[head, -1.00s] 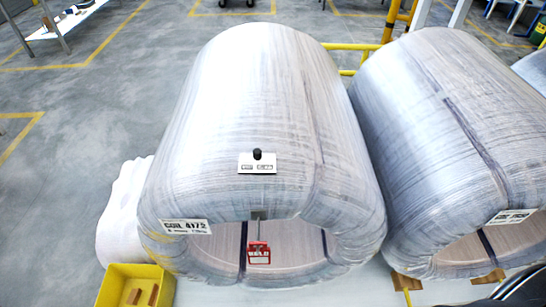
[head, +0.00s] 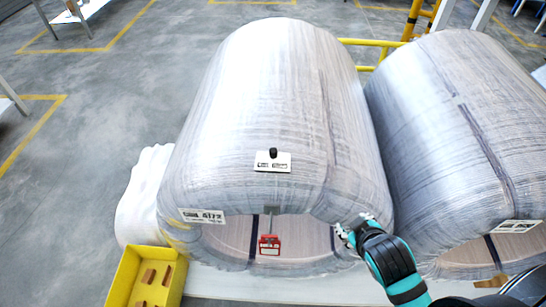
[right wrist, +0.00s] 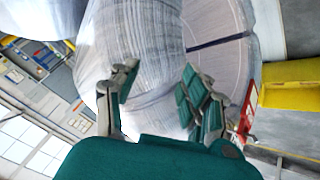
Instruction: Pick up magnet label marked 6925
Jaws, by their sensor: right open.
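The magnet label (head: 272,161) is a small white plate with a black knob, on the upper front of the wrapped middle coil (head: 265,95). Its printing is too small to read as 6925. My right gripper (head: 352,231) is at the coil's lower right front edge, below and right of the label and apart from it. The right wrist view shows its fingers (right wrist: 160,80) spread and empty, with the coil beyond. The label cannot be made out in that view. My left gripper is not in view.
A white label reading 4172 (head: 201,216) is on the coil's lower left. A red tag (head: 270,245) hangs at its front opening. A yellow bin (head: 122,277) with brown blocks stands at lower left. Another wrapped coil (head: 455,130) is close on the right. Floor at left is open.

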